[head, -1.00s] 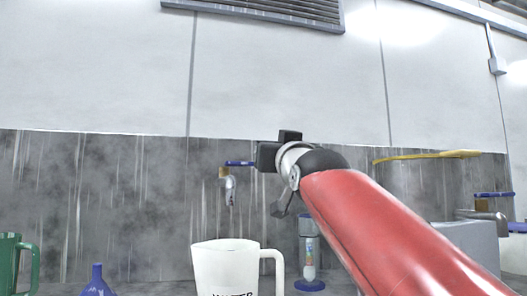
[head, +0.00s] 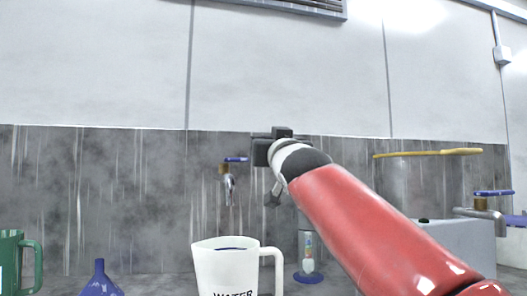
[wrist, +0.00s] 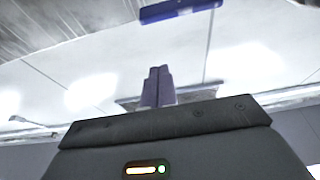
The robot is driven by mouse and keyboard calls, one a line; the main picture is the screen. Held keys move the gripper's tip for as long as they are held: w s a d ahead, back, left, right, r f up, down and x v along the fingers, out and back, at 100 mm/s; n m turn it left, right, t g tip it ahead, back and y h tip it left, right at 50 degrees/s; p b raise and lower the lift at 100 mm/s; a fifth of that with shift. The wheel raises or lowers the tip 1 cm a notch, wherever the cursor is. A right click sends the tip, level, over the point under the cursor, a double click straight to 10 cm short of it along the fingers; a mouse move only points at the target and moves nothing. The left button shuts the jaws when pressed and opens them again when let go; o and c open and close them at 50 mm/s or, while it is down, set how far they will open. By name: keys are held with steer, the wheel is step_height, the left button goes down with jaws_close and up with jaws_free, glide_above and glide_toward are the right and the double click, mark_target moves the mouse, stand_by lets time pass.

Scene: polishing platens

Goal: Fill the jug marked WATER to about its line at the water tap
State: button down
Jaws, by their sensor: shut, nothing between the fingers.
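The white jug marked WATER (head: 222,272) stands upright below the tap, its handle to the right. A dark bluish surface shows inside its rim; its level against the line cannot be told. The water tap (head: 228,184) on the back wall has a blue lever (head: 236,159). A faint thin streak shows below the spout; I cannot tell whether it is running water. My gripper (wrist: 158,72) is shut and empty. In the head view its dark body is just right of the lever, with fingertips hidden. A blue bar, likely the lever, crosses the top of the wrist view (wrist: 180,11).
A clear cylinder with a blue base (head: 308,277) stands right of the jug. Another tap with a blue lever (head: 492,193) is at the far right. A yellow rod (head: 425,153) is on the right.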

mark_target(245, 160)
steer(key=p+x, duration=0.2)
steer(key=x, duration=0.4)
steer(key=f+b, duration=0.1)
steer(key=f, duration=0.1)
steer(key=f+b, duration=0.1)
steer(key=f, duration=0.1)
steer(key=shift+s+d, duration=0.15)
steer(key=shift+s, duration=0.05)
steer(key=shift+f, duration=0.1)
step_height(245, 160, down, 3)
steer(key=m+h+b, duration=0.2)
steer(key=m+b, duration=0.3)
steer(key=b, duration=0.2)
